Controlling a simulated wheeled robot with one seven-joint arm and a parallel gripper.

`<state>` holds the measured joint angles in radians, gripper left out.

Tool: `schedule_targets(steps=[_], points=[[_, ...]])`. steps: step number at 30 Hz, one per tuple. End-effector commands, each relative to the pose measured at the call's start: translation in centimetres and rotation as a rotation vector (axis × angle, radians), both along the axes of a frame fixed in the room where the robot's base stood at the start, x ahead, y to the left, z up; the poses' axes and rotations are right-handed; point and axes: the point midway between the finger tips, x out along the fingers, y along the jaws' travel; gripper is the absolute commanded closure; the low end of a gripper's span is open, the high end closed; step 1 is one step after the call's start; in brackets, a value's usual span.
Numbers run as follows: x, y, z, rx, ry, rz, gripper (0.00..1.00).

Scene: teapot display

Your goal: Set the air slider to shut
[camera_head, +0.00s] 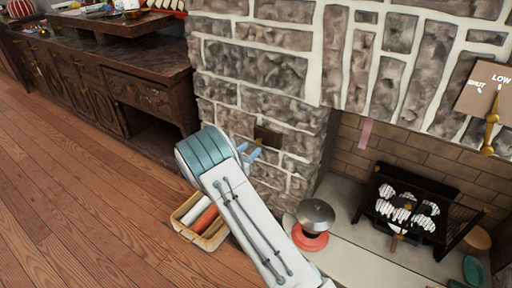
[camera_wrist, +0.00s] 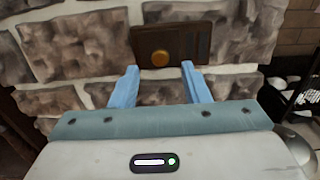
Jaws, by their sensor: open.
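The air slider appears to be the dark brown plate (camera_wrist: 172,42) set in the stone wall, with a round brass knob (camera_wrist: 160,59) at its lower left-centre and darker vertical slots at its right. No lettering is readable on it. In the head view the plate (camera_head: 268,135) shows small on the stone pillar, its knob too small to make out. My gripper (camera_wrist: 159,68) is open and empty, its blue fingers pointing at the plate. In the wrist view the knob lies between the fingertips. My gripper (camera_head: 249,153) is just in front of the pillar; contact cannot be told.
A sign reading SHUT and LOW (camera_head: 485,88) with a brass lever (camera_head: 491,132) hangs at upper right.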

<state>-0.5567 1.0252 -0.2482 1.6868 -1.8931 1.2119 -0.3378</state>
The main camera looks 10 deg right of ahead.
Motion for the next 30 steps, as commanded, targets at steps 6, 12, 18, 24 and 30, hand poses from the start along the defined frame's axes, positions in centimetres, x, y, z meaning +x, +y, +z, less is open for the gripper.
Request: schedule_targets(steps=[6,12,18,24,30], points=[[2.7,-2.5,-0.2,0.002,-0.001,-0.003,0.58],[3.7,-3.3,-0.1,-0.001,0.001,-0.001,0.58],[3.8,-3.3,0.0,0.000,0.001,0.000,0.58],[3.8,-3.3,0.0,0.001,0.001,-0.001,0.91],[3.7,-3.2,0.0,0.000,0.001,0.003,1.00]])
